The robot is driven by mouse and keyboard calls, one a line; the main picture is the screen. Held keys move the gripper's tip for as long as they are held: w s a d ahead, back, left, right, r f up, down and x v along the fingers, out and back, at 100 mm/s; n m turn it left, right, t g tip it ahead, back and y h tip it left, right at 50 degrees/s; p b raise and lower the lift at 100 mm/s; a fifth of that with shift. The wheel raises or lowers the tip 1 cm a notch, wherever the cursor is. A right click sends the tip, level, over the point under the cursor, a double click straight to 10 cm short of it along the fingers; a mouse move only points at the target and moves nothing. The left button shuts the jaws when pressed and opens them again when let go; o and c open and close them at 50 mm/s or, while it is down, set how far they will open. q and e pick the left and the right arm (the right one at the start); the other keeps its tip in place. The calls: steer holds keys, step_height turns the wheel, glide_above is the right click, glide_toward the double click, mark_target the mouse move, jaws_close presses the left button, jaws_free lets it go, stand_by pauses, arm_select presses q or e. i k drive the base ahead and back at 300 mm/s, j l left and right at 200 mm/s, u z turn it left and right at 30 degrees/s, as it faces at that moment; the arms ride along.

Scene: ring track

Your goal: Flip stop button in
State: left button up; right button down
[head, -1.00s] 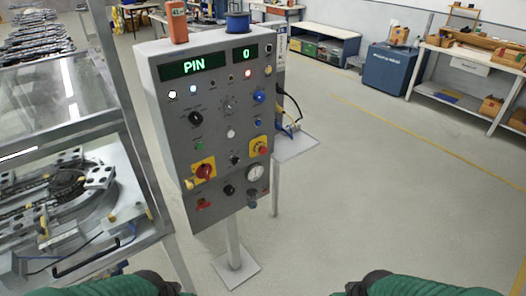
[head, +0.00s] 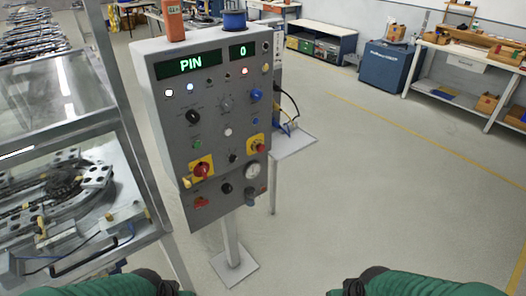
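A grey control panel (head: 213,135) stands upright on a post at the centre left, its face towards me. A red knob on a yellow plate (head: 201,169) sits at its lower left. A smaller red button on a yellow plate (head: 257,146) sits at its lower right; I cannot tell which one is the stop button. The display (head: 188,64) reads PIN and a second display (head: 243,50) reads 0. My two green arms show at the bottom edge, one at left and one at right, both apart from the panel. Neither gripper's fingers can be seen.
A glass-sided metal machine frame (head: 75,135) stands close on the panel's left. A small grey shelf (head: 294,145) juts out on its right. The post rests on a square base plate (head: 234,270). The floor (head: 390,200) to the right is clear; benches stand behind.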

mark_target(261, 148)
steer(key=i+j, duration=0.75)
